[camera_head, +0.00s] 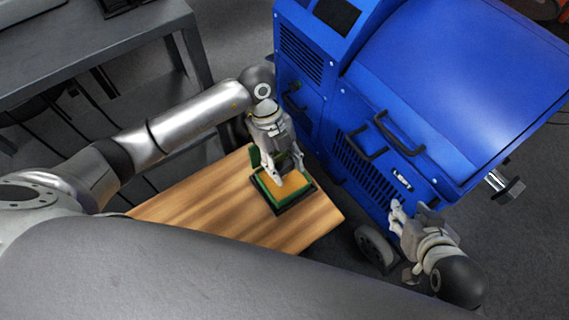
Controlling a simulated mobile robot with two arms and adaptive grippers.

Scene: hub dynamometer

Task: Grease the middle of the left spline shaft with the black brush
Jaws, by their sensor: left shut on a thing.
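My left gripper (287,172) reaches down over a green and black tray (299,200) with an orange-tan inside, on the wooden table. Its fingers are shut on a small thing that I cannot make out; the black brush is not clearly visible. My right gripper (399,215) is at the lower right, close to the front of the blue machine. I cannot tell whether it is open. A metal shaft (496,181) with a dark end sticks out of the machine's right side, well away from both grippers. No other shaft is in view.
The wooden table (190,208) is bare to the left of the tray. The blue machine (450,90), with black handles (398,135) and a wheel (375,248), stands close to the table's right side. A grey desk (90,45) is at the upper left.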

